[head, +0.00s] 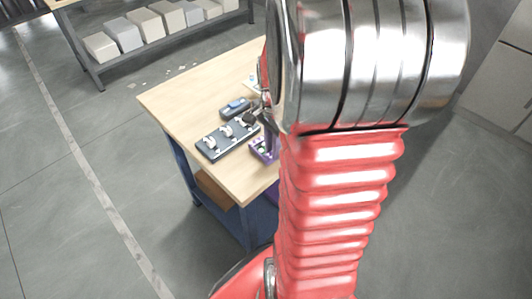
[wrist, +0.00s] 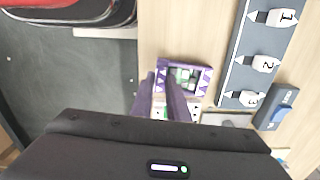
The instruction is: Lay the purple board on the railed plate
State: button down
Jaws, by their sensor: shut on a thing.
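The purple board (wrist: 204,80) shows in the wrist view as a purple frame with white triangle marks and a green and grey middle. My gripper (wrist: 161,78) comes in from below with two purplish fingers. They are shut at the board's left side, and the right finger covers part of it. In the head view the purple board (head: 262,151) is partly hidden behind my arm, near the table's right edge. I cannot tell whether the board is touching the table or is held just above it. I cannot make out the railed plate for certain.
A dark grey panel with white pieces numbered 1, 2 and 3 (wrist: 250,60) lies right of the board. A blue-topped block (wrist: 280,108) is beside it. The wooden table (head: 180,100) has bare room at its left. A shelf with several pale boxes (head: 145,22) stands behind.

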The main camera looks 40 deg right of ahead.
jog(key=shift+r, duration=2.5)
